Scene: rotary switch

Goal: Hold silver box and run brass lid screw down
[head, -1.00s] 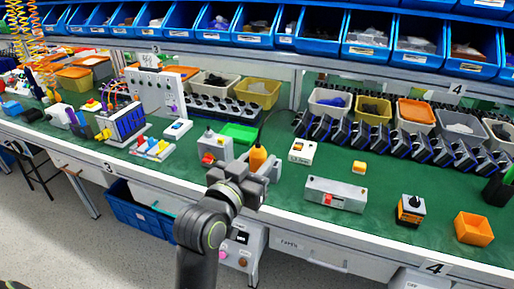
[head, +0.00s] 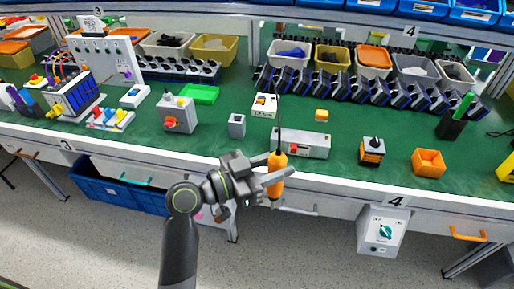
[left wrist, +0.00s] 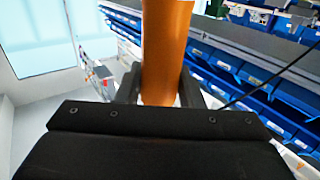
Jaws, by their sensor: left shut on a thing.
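My left gripper (head: 268,180) is shut on an orange-handled screwdriver (head: 276,162) in front of the bench edge. Its thin dark shaft runs up the picture, across the left end of a long silver box (head: 313,144). The box lies on the green bench top and has a red part on its front. A brass lid screw cannot be made out on it. In the left wrist view the orange handle (left wrist: 166,45) stands between the fingers. My right gripper is not in view.
A small grey holder (head: 237,125) and a grey box with a red knob (head: 178,114) stand left of the silver box. An orange-black device (head: 372,151) and an orange bin (head: 428,163) stand right. Black racks (head: 365,88) line the back.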

